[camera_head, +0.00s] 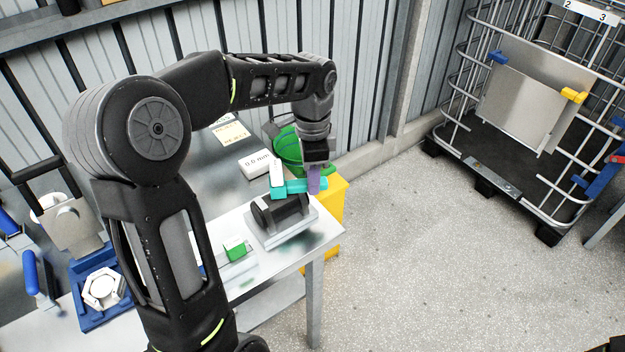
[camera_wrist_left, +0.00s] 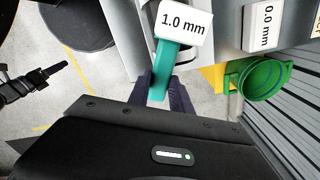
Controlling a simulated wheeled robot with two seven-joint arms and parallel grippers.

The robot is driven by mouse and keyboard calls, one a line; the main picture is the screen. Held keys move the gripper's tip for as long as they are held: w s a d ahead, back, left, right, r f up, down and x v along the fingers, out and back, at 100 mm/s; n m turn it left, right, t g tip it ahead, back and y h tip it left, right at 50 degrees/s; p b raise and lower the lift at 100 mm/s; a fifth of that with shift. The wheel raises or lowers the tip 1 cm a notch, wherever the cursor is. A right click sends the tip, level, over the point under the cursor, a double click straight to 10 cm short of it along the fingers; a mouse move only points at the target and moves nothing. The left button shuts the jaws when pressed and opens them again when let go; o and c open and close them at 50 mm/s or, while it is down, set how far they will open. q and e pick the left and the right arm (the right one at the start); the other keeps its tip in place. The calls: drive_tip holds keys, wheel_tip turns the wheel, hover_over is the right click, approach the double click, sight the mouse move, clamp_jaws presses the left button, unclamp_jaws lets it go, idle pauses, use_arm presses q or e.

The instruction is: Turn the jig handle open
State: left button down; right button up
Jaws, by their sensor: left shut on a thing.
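The jig shows as a dark rounded body on a light base plate (camera_head: 262,240), near the right end of the steel table. A teal bar (camera_head: 290,188) lies across its top, and a white block (camera_head: 277,173) stands at the bar's left end. In the left wrist view the teal bar (camera_wrist_left: 164,62) runs from a white block (camera_wrist_left: 184,24) marked 1.0 mm to between my fingers. My left gripper (camera_head: 315,183) is shut on the teal bar's right end, its fingers pointing down. I cannot tell whether the bar is the jig's handle. My right gripper is not in view.
A white block (camera_head: 258,163) marked 0.0 mm sits behind the jig. A small green piece (camera_head: 237,251) lies in front. A wire cage (camera_head: 465,125) stands right. The floor between is clear.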

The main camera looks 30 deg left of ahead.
use_arm(q)
drive_tip(key=shift+w+a+n, duration=0.35)
drive_tip(key=shift+a+n, duration=0.15)
drive_tip(key=shift+n, duration=0.4)
drive_tip(key=shift+w+a+n, duration=0.3)
drive_tip(key=shift+a+n, duration=0.2)
drive_tip(key=shift+n, duration=0.4)
drive_tip(key=shift+w+a+n, duration=0.35)
drive_tip(key=shift+a+n, duration=0.15)
drive_tip(key=shift+n, duration=0.4)
drive_tip(key=c, duration=1.2)
unclamp_jaws()
drive_tip(key=shift+o, duration=0.2)
wheel_tip(320, 180, up, 8)
drive_tip(key=shift+f, duration=0.1)
